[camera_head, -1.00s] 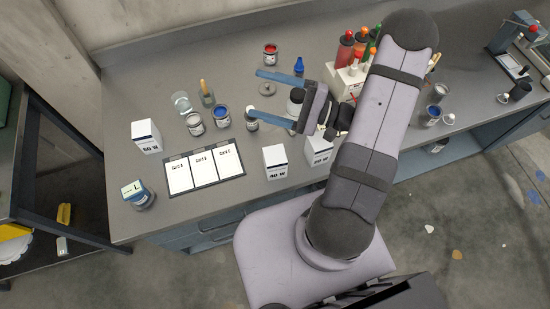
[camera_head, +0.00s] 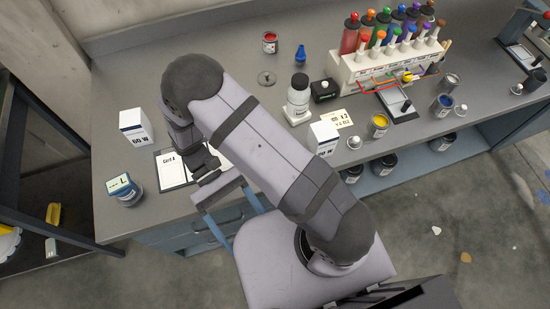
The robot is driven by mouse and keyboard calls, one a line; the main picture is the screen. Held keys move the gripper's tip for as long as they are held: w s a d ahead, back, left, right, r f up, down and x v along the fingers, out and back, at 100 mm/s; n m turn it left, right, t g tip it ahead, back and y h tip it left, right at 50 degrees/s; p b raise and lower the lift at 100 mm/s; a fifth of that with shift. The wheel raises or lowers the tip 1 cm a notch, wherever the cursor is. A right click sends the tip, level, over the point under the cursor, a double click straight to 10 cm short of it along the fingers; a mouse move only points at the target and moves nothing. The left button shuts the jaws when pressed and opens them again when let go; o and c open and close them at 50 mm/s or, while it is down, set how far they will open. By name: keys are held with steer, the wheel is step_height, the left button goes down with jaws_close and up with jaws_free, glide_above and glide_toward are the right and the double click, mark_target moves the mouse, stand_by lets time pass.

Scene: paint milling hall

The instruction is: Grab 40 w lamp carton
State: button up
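The 40 W lamp carton is not visible now. A second ago it stood near the front edge of the bench, and my arm now covers that area. My gripper (camera_head: 243,228) is near the bench's front edge, beside the card sheets. Its two blue fingers are spread apart with nothing seen between them, and they point toward the front of the bench. A white carton marked 60 W (camera_head: 135,128) stands at the left. Another white carton (camera_head: 322,138) stands to the right of my arm; its label is too small to read.
A board with card sheets (camera_head: 172,168) lies partly under my gripper. A jar marked L (camera_head: 125,188) stands at the front left. A white bottle (camera_head: 298,98), a black box (camera_head: 323,91) and a rack of coloured bottles (camera_head: 352,72) stand behind and right.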

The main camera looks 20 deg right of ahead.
steer(key=w+d+f+n+t+h+b, duration=0.1)
steer(key=w+d+n+t+h+b, duration=0.25)
steer(key=d+n+t+h, duration=0.4)
steer(key=w+a+r+n+t+h+b, duration=0.1)
steer(key=w+r+n+t+h, duration=0.45)
steer(key=w+n+t, duration=0.55)
steer(key=shift+m+g, duration=0.35)
steer(key=shift+m, duration=0.4)
steer(key=shift+w+f+p+x, duration=0.15)
steer(key=shift+p+x, duration=0.45)
steer(key=shift+x, duration=0.65)
steer(key=shift+w+f+p+x, duration=0.15)
steer(key=shift+p+x, duration=0.45)
steer(key=shift+x, duration=0.7)
steer(key=shift+w+f+p+x, duration=0.2)
steer(key=shift+p+x, duration=0.4)
steer(key=shift+x, duration=0.65)
steer(key=shift+a, duration=0.15)
steer(key=shift+c, duration=0.4)
steer(key=c, duration=0.9)
